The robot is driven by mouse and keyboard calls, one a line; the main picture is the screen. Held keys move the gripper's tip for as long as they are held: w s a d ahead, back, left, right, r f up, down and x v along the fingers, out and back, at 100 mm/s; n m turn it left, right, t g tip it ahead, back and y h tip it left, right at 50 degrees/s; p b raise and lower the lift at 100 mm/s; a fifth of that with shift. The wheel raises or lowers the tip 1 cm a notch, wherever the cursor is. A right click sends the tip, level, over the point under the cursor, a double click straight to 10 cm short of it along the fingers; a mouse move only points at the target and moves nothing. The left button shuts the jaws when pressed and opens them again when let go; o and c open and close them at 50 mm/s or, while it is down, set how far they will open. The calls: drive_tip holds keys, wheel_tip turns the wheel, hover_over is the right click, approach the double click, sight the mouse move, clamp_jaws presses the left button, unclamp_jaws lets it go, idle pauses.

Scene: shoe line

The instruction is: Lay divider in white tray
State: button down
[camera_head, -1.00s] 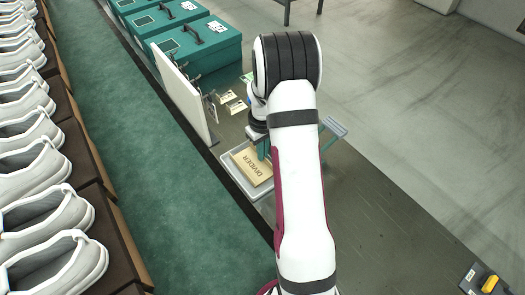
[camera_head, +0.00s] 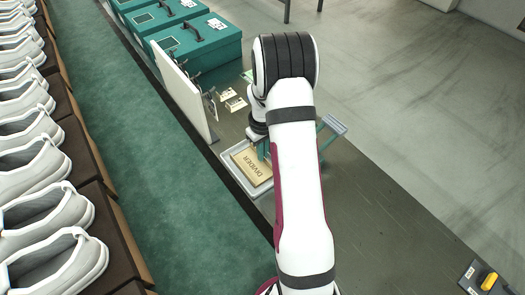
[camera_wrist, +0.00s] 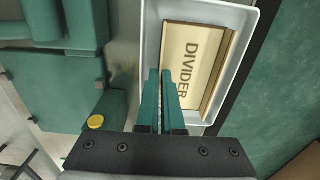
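The divider (camera_head: 251,169) is a flat tan board with the word DIVIDER on it. It lies inside the white tray (camera_head: 263,190), flat or nearly so. In the wrist view the divider (camera_wrist: 190,50) sits within the walls of the white tray (camera_wrist: 247,40). My gripper (camera_wrist: 166,75) has its two teal fingers close together, with a narrow light strip between them. It appears shut on the divider near its edge. The exact contact is hidden behind the fingers. In the head view my arm covers the tray's right part and much of the gripper.
A white upright panel (camera_head: 183,90) stands beyond the tray. Teal cases (camera_head: 200,45) stand behind it, with small cards (camera_head: 235,104) on the bench nearby. A green strip (camera_head: 150,170) and rows of white shoes (camera_head: 45,210) lie left. The bench (camera_head: 385,215) right of my arm is mostly clear.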

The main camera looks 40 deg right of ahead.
drive_tip(key=shift+f, duration=0.15)
drive_tip(key=c, duration=1.5)
unclamp_jaws()
drive_tip(key=o, duration=0.5)
wheel_tip(320, 180, up, 16)
drive_tip(key=s+a+r+m+y, duration=0.1)
drive_tip(key=s+a+r+m, duration=0.15)
drive_tip(key=s+a, duration=0.5)
drive_tip(key=s+a+r+m, duration=0.1)
drive_tip(key=s+a+r, duration=0.3)
drive_tip(key=a, duration=0.6)
drive_tip(key=s+a, duration=0.2)
drive_tip(key=s, duration=0.2)
drive_tip(key=s+a+f+m, duration=0.1)
drive_tip(key=s+a, duration=0.1)
drive_tip(key=s, duration=0.2)
drive_tip(key=s+a+f+m, duration=0.1)
drive_tip(key=s+a, duration=0.1)
drive_tip(key=s, duration=0.2)
drive_tip(key=shift+s+a+y, duration=0.1)
drive_tip(key=shift+a+y, duration=0.1)
drive_tip(key=shift+y, duration=0.2)
